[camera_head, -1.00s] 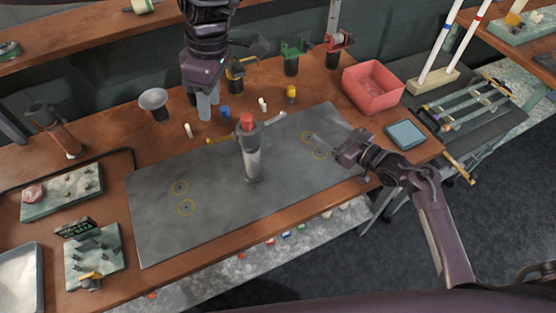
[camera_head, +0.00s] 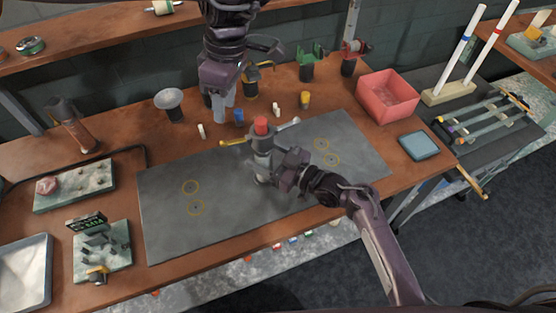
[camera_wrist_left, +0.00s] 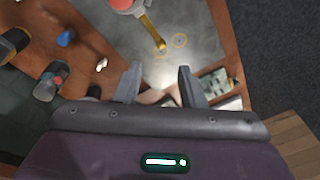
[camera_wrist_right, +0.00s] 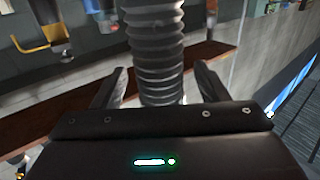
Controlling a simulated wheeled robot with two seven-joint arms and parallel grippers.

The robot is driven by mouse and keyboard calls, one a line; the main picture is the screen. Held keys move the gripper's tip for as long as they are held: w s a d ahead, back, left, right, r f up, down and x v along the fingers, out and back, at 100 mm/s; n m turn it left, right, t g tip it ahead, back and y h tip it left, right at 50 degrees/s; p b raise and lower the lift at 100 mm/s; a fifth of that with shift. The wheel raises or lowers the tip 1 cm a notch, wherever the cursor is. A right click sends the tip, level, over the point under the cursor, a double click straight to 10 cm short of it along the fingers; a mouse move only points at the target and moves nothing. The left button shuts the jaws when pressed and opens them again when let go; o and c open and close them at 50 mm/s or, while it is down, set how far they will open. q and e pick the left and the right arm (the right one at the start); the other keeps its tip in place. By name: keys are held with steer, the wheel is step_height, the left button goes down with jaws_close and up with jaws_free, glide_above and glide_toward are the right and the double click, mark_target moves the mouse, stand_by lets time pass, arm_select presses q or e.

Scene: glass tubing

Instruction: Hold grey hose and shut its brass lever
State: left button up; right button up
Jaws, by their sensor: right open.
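The grey hose (camera_head: 262,165) stands upright on the dark mat, with a grey fitting and a red cap (camera_head: 261,126) on top. Its brass lever (camera_head: 232,142) sticks out sideways to the left; the lever (camera_wrist_left: 153,33) also shows at the top of the left wrist view. My left gripper (camera_head: 223,108) is open and empty, above and behind the lever, pointing down. My right gripper (camera_head: 282,174) is low beside the hose on its right. In the right wrist view the ribbed hose (camera_wrist_right: 158,45) stands between its open fingers; I cannot tell whether they touch it.
The grey mat (camera_head: 220,220) is otherwise mostly bare, with yellow rings marked on it. Small bottles and a funnel (camera_head: 168,98) stand behind it. A red bin (camera_head: 388,95) and a blue pad (camera_head: 418,145) lie at the right. Sample boards are at the left.

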steer(key=shift+w+a, duration=0.3)
steer(key=shift+a, duration=0.15)
